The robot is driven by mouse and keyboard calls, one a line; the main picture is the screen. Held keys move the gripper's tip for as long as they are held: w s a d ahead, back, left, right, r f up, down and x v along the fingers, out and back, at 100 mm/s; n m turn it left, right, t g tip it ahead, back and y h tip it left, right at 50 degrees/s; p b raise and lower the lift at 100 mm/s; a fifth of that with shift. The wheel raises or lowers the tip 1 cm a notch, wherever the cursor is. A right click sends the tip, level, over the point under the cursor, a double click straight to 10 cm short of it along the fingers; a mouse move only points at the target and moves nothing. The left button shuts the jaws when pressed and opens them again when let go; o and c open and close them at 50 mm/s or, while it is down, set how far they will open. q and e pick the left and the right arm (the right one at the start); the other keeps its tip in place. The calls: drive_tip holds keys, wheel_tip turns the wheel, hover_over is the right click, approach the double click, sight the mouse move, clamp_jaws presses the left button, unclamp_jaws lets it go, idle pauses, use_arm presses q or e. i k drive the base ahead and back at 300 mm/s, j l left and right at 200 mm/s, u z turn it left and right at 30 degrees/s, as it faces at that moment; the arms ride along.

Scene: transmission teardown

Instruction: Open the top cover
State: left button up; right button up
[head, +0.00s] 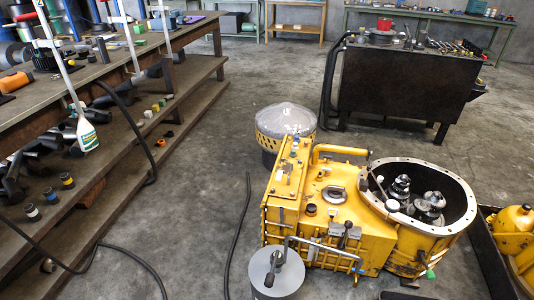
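The yellow transmission housing (352,245) stands on the floor right of centre. Its round bell end (465,205) is open at the top, with a bolt-holed rim and metal gears (429,205) inside. A narrow yellow plate (290,165) with small fittings lies flat on the housing's left part. I cannot tell which part is the top cover. A yellow pipe (340,150) runs along the far edge, and a grey bent handle (320,247) along the near edge. Neither of my grippers is in view.
A long workbench (30,112) with tools and a lower shelf fills the left. A grey cylinder (290,282) stands at the near edge, and a plastic-wrapped drum (285,119) behind the housing. A dark metal table (400,85) stands behind.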

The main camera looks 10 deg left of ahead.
sight(286, 179)
drive_tip(key=i+j, duration=0.95)
drive_tip(key=k+j+z, duration=0.1)
drive_tip(key=z, duration=2.35)
drive_tip(key=i+j+z, duration=0.1)
drive_tip(key=z, duration=1.45)
drive_tip(key=k+j, duration=0.05)
